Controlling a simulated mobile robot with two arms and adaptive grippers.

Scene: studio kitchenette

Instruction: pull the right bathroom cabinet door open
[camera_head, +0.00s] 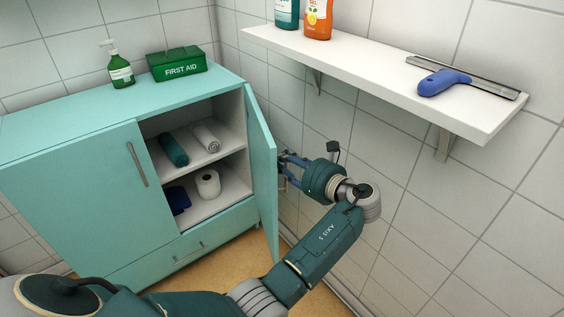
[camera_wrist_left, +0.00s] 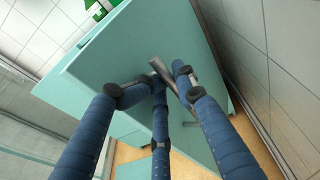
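The teal right cabinet door (camera_head: 262,170) stands wide open, swung out to the right on its hinge side. In the left wrist view its outer face (camera_wrist_left: 130,50) fills the middle. The metal door handle (camera_wrist_left: 164,72) lies among my blue fingers. My left gripper (camera_head: 284,171) is at the outer side of this door, by the wall; its fingertips (camera_wrist_left: 164,76) close in around the handle from both sides. The head view hides most of this contact behind the door edge. My right gripper is not in view.
The teal cabinet's left door (camera_head: 80,190) is shut. A first aid box (camera_head: 178,64) and soap bottle (camera_head: 119,70) stand on top. The tiled wall and white shelf (camera_head: 380,72) are close to my left arm.

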